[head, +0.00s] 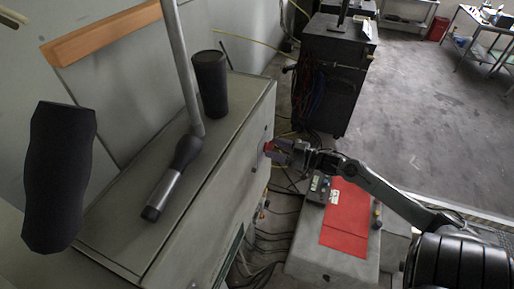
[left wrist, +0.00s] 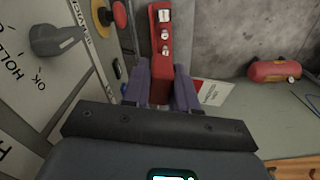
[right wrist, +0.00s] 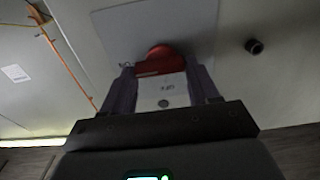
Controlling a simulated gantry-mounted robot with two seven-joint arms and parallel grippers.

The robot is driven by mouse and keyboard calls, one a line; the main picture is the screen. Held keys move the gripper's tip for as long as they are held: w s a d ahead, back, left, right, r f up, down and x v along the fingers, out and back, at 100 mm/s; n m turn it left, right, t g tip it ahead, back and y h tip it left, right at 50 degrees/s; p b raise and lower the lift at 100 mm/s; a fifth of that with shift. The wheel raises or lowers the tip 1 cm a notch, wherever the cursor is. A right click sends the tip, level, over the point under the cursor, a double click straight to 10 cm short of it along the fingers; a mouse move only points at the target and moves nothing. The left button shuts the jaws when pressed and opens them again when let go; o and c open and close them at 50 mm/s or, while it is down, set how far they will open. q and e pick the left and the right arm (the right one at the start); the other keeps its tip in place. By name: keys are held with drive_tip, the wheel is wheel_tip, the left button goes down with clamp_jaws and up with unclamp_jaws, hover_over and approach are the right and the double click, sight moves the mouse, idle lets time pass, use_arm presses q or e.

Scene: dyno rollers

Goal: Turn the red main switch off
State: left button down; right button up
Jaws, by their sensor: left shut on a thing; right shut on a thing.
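The red main switch (head: 269,147) is on the side of the grey cabinet (head: 235,140). In the right wrist view its red handle (right wrist: 160,62) sits above a pale labelled plate (right wrist: 162,92) with a round hole. My right gripper (head: 283,150) is shut on the red switch, one finger on each side of it. My left gripper (left wrist: 162,90) does not show in the head view. In the left wrist view it is shut on a long red box (left wrist: 161,38) with several small fittings. The lower part of that box is hidden between the fingers.
A red emergency button (left wrist: 119,14) on yellow and a grey rotary knob (left wrist: 58,40) are left in the left wrist view. A red cylinder (left wrist: 274,70) lies right. A black cart (head: 335,60) stands behind; cables trail between cabinet and a grey unit (head: 305,245).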

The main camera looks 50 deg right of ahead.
use_arm(q)
drive_tip(key=shift+r, duration=0.15)
use_arm(e)
drive_tip(key=shift+n, duration=0.4)
use_arm(q)
drive_tip(key=shift+r+p, duration=0.3)
drive_tip(key=shift+p, duration=0.1)
use_arm(e)
drive_tip(key=n, duration=0.2)
drive_tip(key=shift+a+r+n, duration=0.1)
drive_tip(key=shift+n, duration=0.3)
use_arm(q)
drive_tip(key=shift+r, duration=0.15)
use_arm(e)
drive_tip(key=n, duration=0.4)
drive_tip(key=shift+a+n, duration=0.1)
drive_tip(key=shift+n, duration=0.2)
drive_tip(key=n, duration=0.9)
drive_tip(key=shift+s+a, duration=0.1)
drive_tip(key=shift+a, duration=0.1)
drive_tip(key=shift+n, duration=0.5)
drive_tip(key=o, duration=1.1)
drive_tip(key=shift+f, duration=0.2)
drive_tip(key=shift+s+d, duration=0.1)
drive_tip(key=shift+s, duration=0.05)
